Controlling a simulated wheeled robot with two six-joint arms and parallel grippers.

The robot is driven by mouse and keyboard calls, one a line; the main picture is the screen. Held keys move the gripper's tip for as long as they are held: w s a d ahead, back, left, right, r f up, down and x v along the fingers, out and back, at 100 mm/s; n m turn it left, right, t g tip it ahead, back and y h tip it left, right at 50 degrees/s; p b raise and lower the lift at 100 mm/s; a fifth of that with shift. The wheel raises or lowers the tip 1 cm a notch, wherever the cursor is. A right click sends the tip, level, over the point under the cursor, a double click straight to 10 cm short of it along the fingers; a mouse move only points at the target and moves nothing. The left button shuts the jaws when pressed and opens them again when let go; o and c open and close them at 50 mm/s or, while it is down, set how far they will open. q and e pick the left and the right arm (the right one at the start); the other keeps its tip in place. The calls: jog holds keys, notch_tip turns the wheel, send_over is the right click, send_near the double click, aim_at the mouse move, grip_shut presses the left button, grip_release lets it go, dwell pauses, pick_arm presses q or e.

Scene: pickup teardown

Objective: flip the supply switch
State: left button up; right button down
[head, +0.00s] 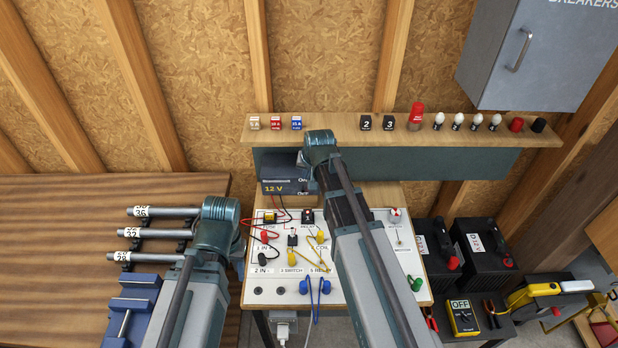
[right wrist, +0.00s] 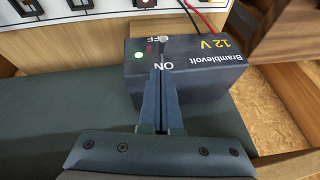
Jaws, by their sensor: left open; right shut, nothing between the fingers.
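The 12 V supply (head: 285,187) is a dark box at the back of the bench in the head view, partly hidden by my right gripper (head: 318,150). In the right wrist view the supply (right wrist: 205,72) shows upside down, with OFF and ON labels and a lit green lamp (right wrist: 140,54). My left gripper (head: 220,212) is open, left of the white wiring board, away from the supply.
The white wiring board (head: 272,290) with leads lies in front of the supply. A wooden shelf (head: 345,128) with fuses and bulbs runs behind it. Labelled rods (head: 165,212) and a blue vise (head: 133,305) are at left, batteries (head: 483,250) at right.

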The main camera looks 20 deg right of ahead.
aim_at(303, 188)
jog(key=f, duration=0.1)
jog(key=f+b, duration=0.1)
jog(key=s+a+f+b, duration=0.1)
pick_arm(q)
notch_tip(303, 188, down, 3)
jog(key=shift+r, duration=0.1)
pick_arm(e)
jog(key=shift+r, duration=0.1)
pick_arm(q)
jog(key=shift+f+b, duration=0.35)
jog(key=shift+f, duration=0.1)
pick_arm(e)
jog(key=shift+s+f+t, duration=0.2)
jog(key=shift+t, duration=0.1)
